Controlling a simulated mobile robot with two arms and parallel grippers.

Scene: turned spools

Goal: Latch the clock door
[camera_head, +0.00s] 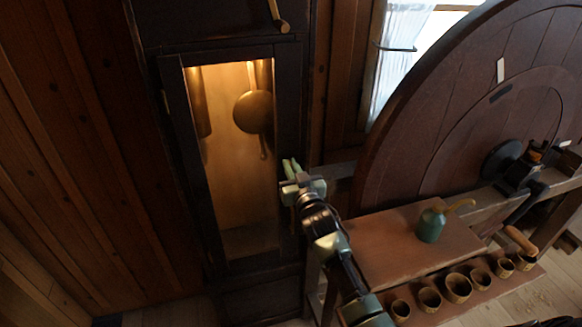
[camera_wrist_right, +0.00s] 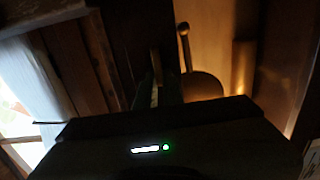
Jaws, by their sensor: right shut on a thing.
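The tall dark clock case has a framed door (camera_head: 290,110) around a lit opening. A round brass pendulum bob (camera_head: 254,112) hangs inside and also shows in the right wrist view (camera_wrist_right: 203,87). The door lies in or close to its frame; I cannot tell if it is fully flush. My right gripper (camera_head: 291,167) is at the door's right edge, about mid-height. Its fingers, dark in the right wrist view (camera_wrist_right: 158,92), are shut on a small tan piece that looks like the door's latch (camera_wrist_right: 155,66). The fingers mostly hide it. My left gripper is out of view.
A large wooden wheel (camera_head: 430,130) stands to the right, with a bench (camera_head: 400,245) below it. A green oil can (camera_head: 431,226) and several small wooden cups (camera_head: 458,288) stand there, close to my right arm. A window (camera_head: 402,45) is behind. Plank wall fills the left.

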